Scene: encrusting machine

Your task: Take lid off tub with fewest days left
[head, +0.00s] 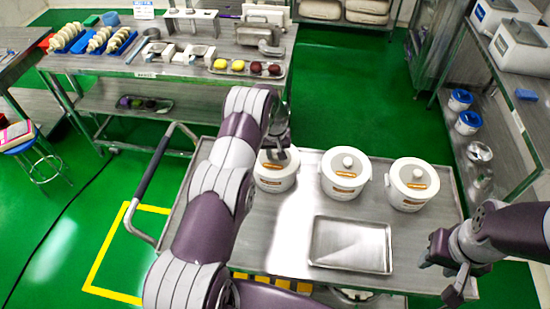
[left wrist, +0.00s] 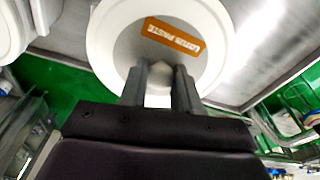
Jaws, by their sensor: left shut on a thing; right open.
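Three white tubs with grey-topped lids and orange labels stand in a row on the steel cart: a left tub (head: 275,184), a middle tub (head: 345,188) and a right tub (head: 407,197). My left gripper (head: 277,157) is over the left tub, partly hidden by my arm. In the left wrist view my left gripper (left wrist: 160,75) is shut on the pale knob of a lid (left wrist: 110,45). An orange label there reads "LOTUS PASTE". I cannot tell whether the lid is lifted. The days left are not readable. My right gripper (head: 442,282) is open and empty, right of the tray.
An empty metal tray (head: 350,268) lies on the cart (head: 285,245) in front of the tubs. A steel bench (head: 190,62) with trays stands behind at the left. A shelf with white bins (head: 520,45) is at the right.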

